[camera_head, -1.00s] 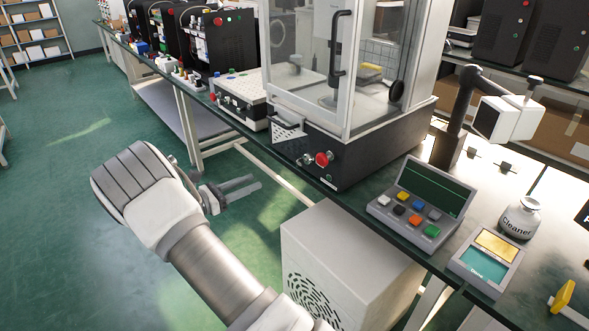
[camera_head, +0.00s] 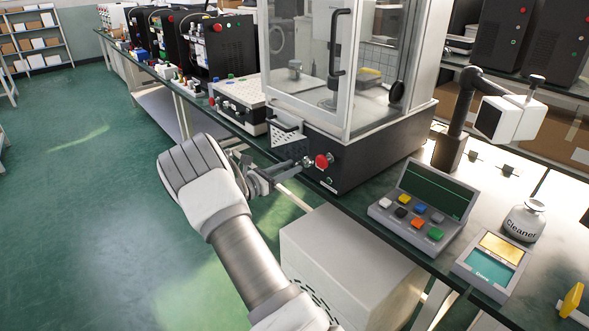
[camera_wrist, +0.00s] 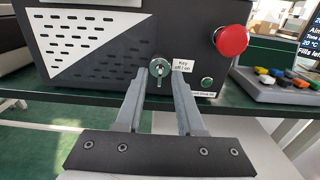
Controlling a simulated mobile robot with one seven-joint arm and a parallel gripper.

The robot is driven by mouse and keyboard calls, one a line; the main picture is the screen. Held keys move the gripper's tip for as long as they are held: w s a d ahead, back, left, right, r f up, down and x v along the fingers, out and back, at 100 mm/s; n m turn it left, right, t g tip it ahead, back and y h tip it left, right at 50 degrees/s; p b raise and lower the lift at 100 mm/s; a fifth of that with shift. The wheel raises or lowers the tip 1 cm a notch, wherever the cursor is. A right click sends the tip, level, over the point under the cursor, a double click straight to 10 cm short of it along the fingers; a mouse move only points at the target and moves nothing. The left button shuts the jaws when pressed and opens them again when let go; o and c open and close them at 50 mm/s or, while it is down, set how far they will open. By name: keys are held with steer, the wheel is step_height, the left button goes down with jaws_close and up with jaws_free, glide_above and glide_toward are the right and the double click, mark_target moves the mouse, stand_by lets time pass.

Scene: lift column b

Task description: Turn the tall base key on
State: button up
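The key (camera_wrist: 159,68) is a small metal key switch on the black base of the tall glass-fronted cabinet (camera_head: 352,150). A white label beside it reads "Key off | on". The key looks roughly upright in the wrist view. My gripper (camera_wrist: 161,76) is open, with one grey fingertip on each side of the key. The fingertips are close to the panel; I cannot tell whether they touch the key. In the head view my gripper (camera_head: 288,172) reaches the front of the base, and its fingertips largely cover the key.
A red button (camera_wrist: 231,41) sits to the right of the key, and a small green button (camera_wrist: 207,83) is below the label. A keypad console (camera_head: 422,212) stands on the bench to the right. A white box (camera_head: 345,255) is below the bench. Open floor lies left.

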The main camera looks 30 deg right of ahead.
steer(key=shift+w+d, duration=0.15)
steer(key=shift+d, duration=0.85)
jaws_close()
